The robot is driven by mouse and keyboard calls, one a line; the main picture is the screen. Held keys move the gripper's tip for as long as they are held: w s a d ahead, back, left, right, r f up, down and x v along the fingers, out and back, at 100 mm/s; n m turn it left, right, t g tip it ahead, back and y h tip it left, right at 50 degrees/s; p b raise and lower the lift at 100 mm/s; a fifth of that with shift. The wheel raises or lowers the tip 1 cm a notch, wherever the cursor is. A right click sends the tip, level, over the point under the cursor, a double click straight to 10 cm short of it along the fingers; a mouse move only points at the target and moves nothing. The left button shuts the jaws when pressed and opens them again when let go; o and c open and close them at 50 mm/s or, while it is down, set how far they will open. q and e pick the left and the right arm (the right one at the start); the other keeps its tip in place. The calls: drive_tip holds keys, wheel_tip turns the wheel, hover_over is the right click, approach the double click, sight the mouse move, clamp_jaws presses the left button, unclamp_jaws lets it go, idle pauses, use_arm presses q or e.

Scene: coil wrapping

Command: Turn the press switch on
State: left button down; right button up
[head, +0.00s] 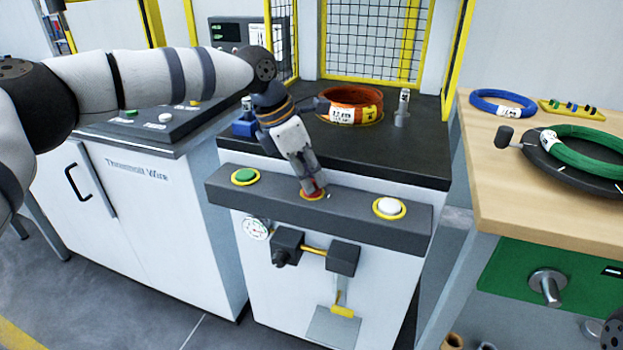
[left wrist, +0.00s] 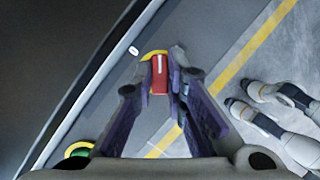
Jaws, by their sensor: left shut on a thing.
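The press (head: 330,215) is a white cabinet with a black top and a dark grey control bar along its front. A red switch (head: 316,195) with a yellow ring sits in the middle of the bar. My left gripper (head: 311,186) reaches down onto this switch from above and partly hides it. In the left wrist view the red switch (left wrist: 160,75) stands between the two fingertips, with a white mark line on it. The left gripper is shut on the switch. My right gripper is not in view.
A green button (head: 245,176) and a white button (head: 389,207) flank the switch on the bar. A copper-coloured coil (head: 351,102) lies on the press top before a yellow mesh guard (head: 372,40). A wooden table (head: 540,205) with coils stands at right.

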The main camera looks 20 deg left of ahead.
use_arm(q)
drive_tip(key=m, duration=0.1)
drive_tip(key=m+g+b, duration=0.1)
drive_tip(key=m, duration=0.1)
drive_tip(key=m+b, duration=0.1)
drive_tip(key=shift+w+f+g+h, duration=0.15)
drive_tip(key=shift+f+g+h, duration=0.15)
drive_tip(key=shift+h, duration=0.1)
drive_tip(key=shift+a+r+m+g+b, duration=0.15)
drive_tip(key=shift+m+g+b, duration=0.55)
drive_tip(key=shift+m, duration=1.1)
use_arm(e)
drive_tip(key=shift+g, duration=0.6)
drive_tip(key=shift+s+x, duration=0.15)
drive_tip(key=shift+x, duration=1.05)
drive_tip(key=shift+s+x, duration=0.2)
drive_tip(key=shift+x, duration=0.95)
use_arm(q)
drive_tip(key=shift+r+m, duration=0.1)
drive_tip(key=shift+m, duration=0.2)
drive_tip(key=c, duration=1.6)
unclamp_jaws()
drive_tip(key=shift+r, duration=0.1)
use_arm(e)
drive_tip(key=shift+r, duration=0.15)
